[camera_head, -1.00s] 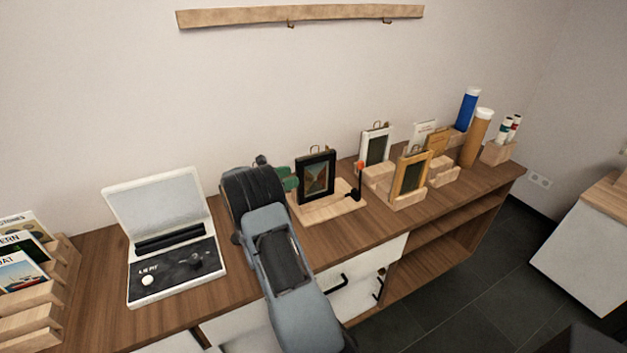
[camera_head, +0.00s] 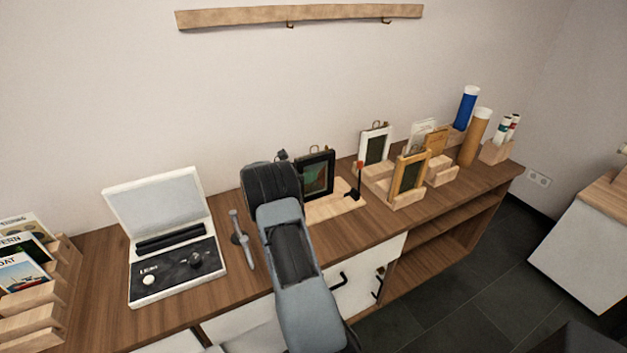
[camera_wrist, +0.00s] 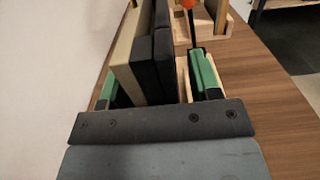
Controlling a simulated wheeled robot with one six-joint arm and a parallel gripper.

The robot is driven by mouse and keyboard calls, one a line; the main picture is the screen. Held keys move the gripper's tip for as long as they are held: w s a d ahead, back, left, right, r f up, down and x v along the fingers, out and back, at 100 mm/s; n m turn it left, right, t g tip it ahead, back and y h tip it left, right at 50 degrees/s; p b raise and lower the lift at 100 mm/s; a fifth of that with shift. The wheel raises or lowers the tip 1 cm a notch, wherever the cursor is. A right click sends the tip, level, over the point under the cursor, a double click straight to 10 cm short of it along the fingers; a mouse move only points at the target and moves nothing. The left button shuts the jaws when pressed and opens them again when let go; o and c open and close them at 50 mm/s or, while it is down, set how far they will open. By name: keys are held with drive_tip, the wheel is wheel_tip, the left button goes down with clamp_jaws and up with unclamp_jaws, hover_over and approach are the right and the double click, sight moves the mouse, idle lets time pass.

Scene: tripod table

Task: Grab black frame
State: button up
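The black frame (camera_head: 319,174) holds a dark picture and stands upright on a light wooden stand (camera_head: 340,206) on the sideboard. My arm covers its left edge in the head view. In the wrist view the black frame (camera_wrist: 164,52) is seen edge-on, with a pale panel on its left. My gripper (camera_wrist: 160,84) is open, its green-padded fingers on either side of the frame. A gap shows on the right; the left finger is close to the pale panel, and I cannot tell whether it touches. The fingers are hidden in the head view.
An orange-tipped black post (camera_head: 358,182) stands just right of the frame. A white frame (camera_head: 375,148) and a wood-coloured frame (camera_head: 410,175) stand farther right. The wall is close behind.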

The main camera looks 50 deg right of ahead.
clamp_jaws()
idle(0.3)
drive_tip(key=shift+r, duration=0.1)
